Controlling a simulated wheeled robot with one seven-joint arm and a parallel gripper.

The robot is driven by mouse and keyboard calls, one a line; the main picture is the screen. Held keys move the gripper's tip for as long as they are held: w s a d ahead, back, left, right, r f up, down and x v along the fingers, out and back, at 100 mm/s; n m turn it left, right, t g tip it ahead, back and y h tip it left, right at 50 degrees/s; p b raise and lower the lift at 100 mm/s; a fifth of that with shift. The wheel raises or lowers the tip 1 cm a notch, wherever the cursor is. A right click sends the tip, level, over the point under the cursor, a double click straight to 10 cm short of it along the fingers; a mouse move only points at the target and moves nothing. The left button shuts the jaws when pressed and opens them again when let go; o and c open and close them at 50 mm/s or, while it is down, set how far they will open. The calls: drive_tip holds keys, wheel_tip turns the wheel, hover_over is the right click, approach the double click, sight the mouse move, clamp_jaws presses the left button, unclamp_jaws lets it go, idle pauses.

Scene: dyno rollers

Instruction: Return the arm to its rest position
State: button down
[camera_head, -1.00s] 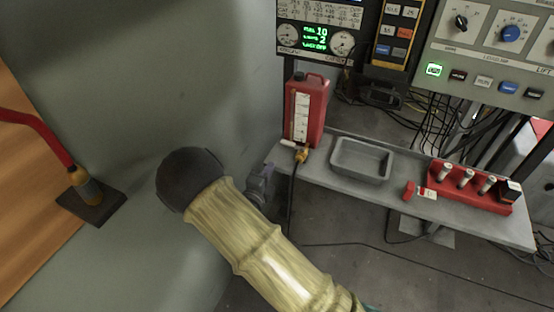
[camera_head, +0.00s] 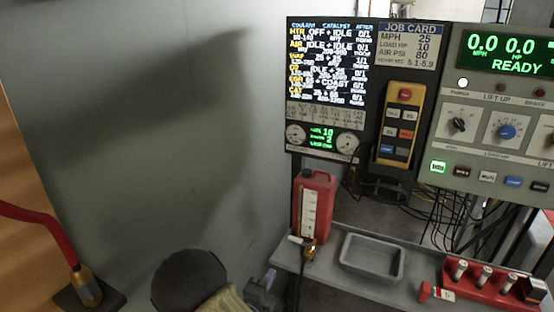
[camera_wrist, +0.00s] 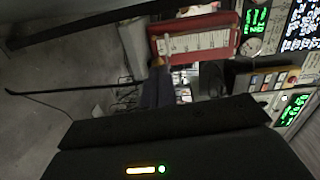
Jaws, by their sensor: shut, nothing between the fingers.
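My arm, with a dark rounded joint and a pale yellow ribbed sleeve, shows at the bottom of the head view, mostly cut off by the lower edge. My gripper (camera_wrist: 157,88) is shut and empty in the wrist view, its dark fingers together beyond the black wrist housing. A small grey part of it shows at the bottom of the head view, left of the bench. A red jug (camera_head: 315,205) with a white scale stands on the bench end to the right of it. The jug also shows in the wrist view (camera_wrist: 225,38), behind the fingers.
The grey bench (camera_head: 410,272) carries a grey tray (camera_head: 371,257) and a red rack (camera_head: 490,283) with several white-topped pieces. The display panel (camera_head: 328,75) and control console (camera_head: 500,110) stand behind. A grey wall (camera_head: 130,130) and a red hose (camera_head: 45,222) are at the left.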

drive_tip(key=d+r+n+g+y, duration=0.2)
drive_tip(key=d+n+g+y, duration=0.3)
drive_tip(key=d+n+g, duration=0.3)
drive_tip(key=s+d+r+n+g+y, duration=0.1)
drive_tip(key=s+d+r+n+g, duration=0.2)
drive_tip(key=s+d+n, duration=0.35)
drive_tip(key=s+d+r+n+g+y, duration=0.1)
drive_tip(key=s+d+r+n+g, duration=0.15)
drive_tip(key=s+n, duration=0.65)
drive_tip(key=s+d+r+m+p, duration=0.1)
drive_tip(key=s+r+p, duration=0.2)
drive_tip(key=r+p, duration=1.8)
drive_tip(key=shift+r+h, duration=0.15)
drive_tip(key=shift+h, duration=0.15)
drive_tip(key=shift+s+d+m, duration=0.1)
drive_tip(key=shift+m, duration=0.15)
